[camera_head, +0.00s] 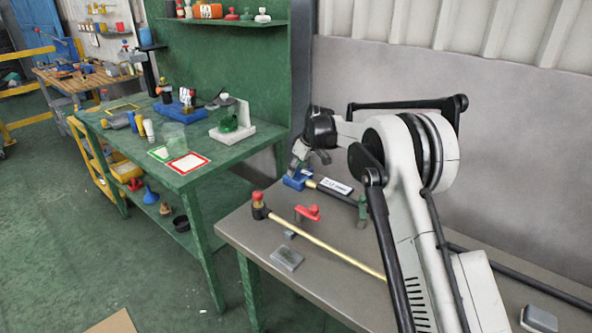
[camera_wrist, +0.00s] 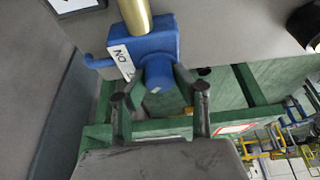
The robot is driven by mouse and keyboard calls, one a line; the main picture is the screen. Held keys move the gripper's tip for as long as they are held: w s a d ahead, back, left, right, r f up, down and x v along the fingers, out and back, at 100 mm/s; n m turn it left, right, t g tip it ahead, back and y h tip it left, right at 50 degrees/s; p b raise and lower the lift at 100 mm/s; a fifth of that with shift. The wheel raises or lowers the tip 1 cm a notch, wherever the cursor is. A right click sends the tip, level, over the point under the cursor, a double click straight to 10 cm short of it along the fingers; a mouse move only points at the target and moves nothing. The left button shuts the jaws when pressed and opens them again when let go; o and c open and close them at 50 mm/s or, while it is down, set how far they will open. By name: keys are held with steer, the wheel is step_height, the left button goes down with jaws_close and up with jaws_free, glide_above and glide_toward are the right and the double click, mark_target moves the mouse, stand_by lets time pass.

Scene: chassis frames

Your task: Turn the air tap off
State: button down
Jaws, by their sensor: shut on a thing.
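The air tap is a blue valve; its body (camera_wrist: 145,48) shows in the wrist view on the end of a brass-coloured pipe (camera_wrist: 135,15). A white label on it reads "ON". A round blue knob (camera_wrist: 158,74) sticks out of the body towards my gripper. In the head view the blue tap (camera_head: 296,179) sits at the far end of the grey bench, partly behind my wrist. My gripper (camera_wrist: 159,80) has its two dark fingertips on either side of the blue knob and is shut on it. It also shows in the head view (camera_head: 298,166).
A red-handled fitting (camera_head: 308,212) and a red-topped fitting on a brass pipe (camera_head: 259,202) stand on the grey bench (camera_head: 320,262). A white label plate (camera_head: 335,186) lies near the tap. A green workbench (camera_head: 220,160) with tools stands left.

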steer(key=c, duration=1.4)
jaws_free()
steer(key=v, duration=1.2)
